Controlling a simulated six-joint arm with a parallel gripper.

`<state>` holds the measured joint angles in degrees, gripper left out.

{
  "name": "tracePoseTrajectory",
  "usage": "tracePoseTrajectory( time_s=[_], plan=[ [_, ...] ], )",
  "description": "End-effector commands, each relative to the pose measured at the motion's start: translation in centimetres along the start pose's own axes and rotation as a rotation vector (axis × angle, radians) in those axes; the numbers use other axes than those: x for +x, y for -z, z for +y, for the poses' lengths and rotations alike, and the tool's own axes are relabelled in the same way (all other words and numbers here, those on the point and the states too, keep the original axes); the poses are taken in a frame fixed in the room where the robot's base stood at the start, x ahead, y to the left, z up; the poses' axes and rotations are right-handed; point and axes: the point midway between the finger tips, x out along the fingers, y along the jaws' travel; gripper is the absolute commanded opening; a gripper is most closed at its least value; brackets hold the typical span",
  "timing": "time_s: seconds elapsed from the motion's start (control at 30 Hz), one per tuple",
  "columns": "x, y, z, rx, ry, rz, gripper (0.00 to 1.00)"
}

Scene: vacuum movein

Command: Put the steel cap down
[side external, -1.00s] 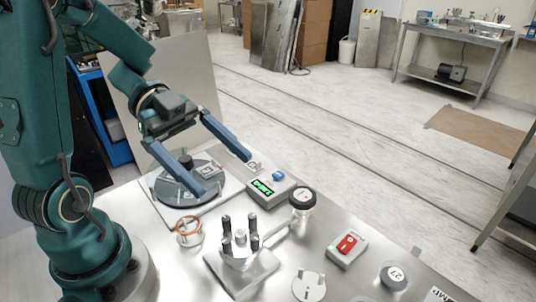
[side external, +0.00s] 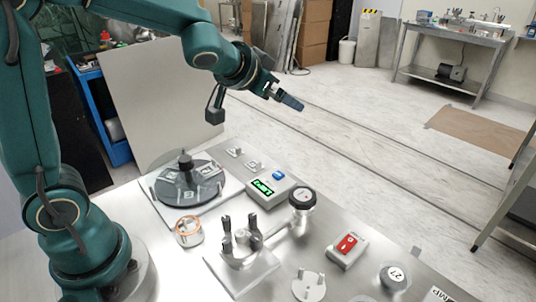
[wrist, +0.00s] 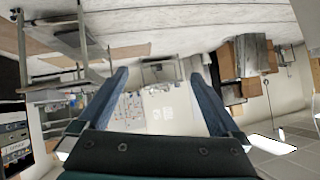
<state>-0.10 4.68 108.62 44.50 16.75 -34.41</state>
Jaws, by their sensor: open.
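My gripper (side external: 285,97) is raised high over the back of the bench, pointing right and away from the parts. In the wrist view its two blue fingers (wrist: 162,100) are spread wide with nothing between them. I cannot tell surely which part is the steel cap. A round silver piece (side external: 241,236) sits among the dark-tipped posts of a fixture (side external: 240,268). A short steel cylinder with a numbered top (side external: 394,276) stands at the front right. A dark round turntable (side external: 188,190) with a central knob lies at the left.
A box with a green display (side external: 268,190), a black-topped jar (side external: 302,198), a copper-rimmed ring (side external: 188,230), a red-switch box (side external: 348,246) and a steel disc with pegs (side external: 309,286) stand on the bench. Small silver parts (side external: 253,166) lie beside the turntable.

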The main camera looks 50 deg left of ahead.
Motion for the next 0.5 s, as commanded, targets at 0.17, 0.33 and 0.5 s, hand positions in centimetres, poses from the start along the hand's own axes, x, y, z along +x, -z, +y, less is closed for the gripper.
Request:
tracePoseTrajectory(
  time_s=[0.17, 0.33, 0.5],
  plan=[
    [-3.5, -4.3, 3.3, -0.163, 0.007, -0.312, 1.0],
    [-7.9, -7.9, 6.9, -0.229, -0.044, -0.58, 1.0],
    [-12.0, -10.1, 9.4, -0.24, -0.103, -0.775, 1.0]
  ],
)
